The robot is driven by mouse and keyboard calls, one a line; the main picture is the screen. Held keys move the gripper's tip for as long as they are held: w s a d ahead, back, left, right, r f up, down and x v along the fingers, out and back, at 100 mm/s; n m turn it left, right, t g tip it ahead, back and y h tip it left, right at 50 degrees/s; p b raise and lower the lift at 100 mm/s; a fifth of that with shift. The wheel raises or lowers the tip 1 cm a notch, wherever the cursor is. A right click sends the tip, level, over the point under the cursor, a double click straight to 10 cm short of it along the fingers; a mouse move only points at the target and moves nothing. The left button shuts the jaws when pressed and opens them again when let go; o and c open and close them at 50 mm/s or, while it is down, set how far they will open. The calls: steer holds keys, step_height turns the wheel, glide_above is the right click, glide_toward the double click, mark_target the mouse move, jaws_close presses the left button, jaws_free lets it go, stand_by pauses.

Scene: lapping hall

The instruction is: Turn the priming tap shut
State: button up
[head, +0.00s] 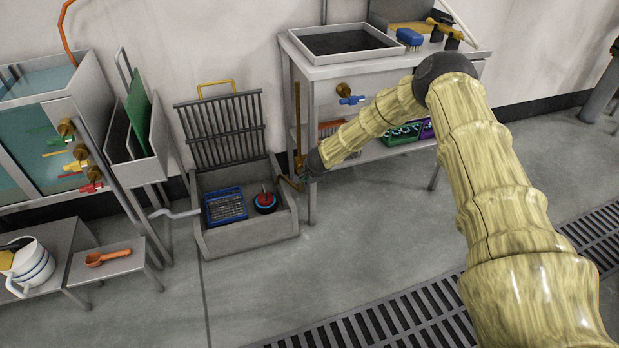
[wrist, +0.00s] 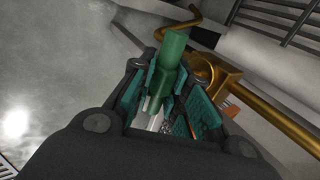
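In the wrist view a green tap handle (wrist: 173,48) stands up between the fingers of my gripper (wrist: 165,82). Its lower part is between the teal finger pads, which appear to press on it from both sides. Beside it is a brass tap body (wrist: 212,72) on a brass pipe (wrist: 272,117); I take this to be the priming tap. In the head view my gripper (head: 306,174) is low by the sink stand's left front leg, at the brass pipe (head: 298,125). The handle is too small and covered to make out there.
A grey floor basin (head: 247,235) with a raised grate (head: 222,130) stands just left of my gripper. It holds a blue crate (head: 226,222) and a dark round object (head: 265,203). The sink stand (head: 331,71) rises behind. The floor in front is clear.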

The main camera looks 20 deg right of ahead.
steer(key=o, duration=0.3)
steer(key=shift+o, duration=0.2)
steer(key=v, duration=1.2)
steer(key=shift+d, duration=0.1)
